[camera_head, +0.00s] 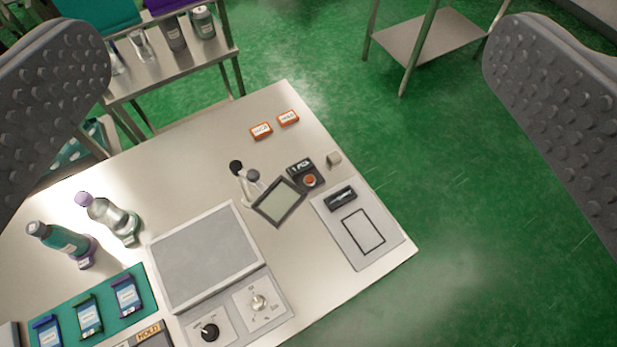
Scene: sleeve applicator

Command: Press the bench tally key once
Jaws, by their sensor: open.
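The tally key appears to be a small black box (302,172) with a round orange-red button (310,181) on the metal bench (200,160); its label is too small to read surely. It sits right of the bench's middle, beside a tilted dark-framed panel (279,201). My gripper (297,75) is open and empty, its two studded grey fingers wide apart at the left and right edges of the picture. It is above the bench, apart from the key. Nothing covers the button.
Bottles (108,214), a grey pad (205,257) and knobs (259,303) are left and in front. Green floor surrounds the bench.

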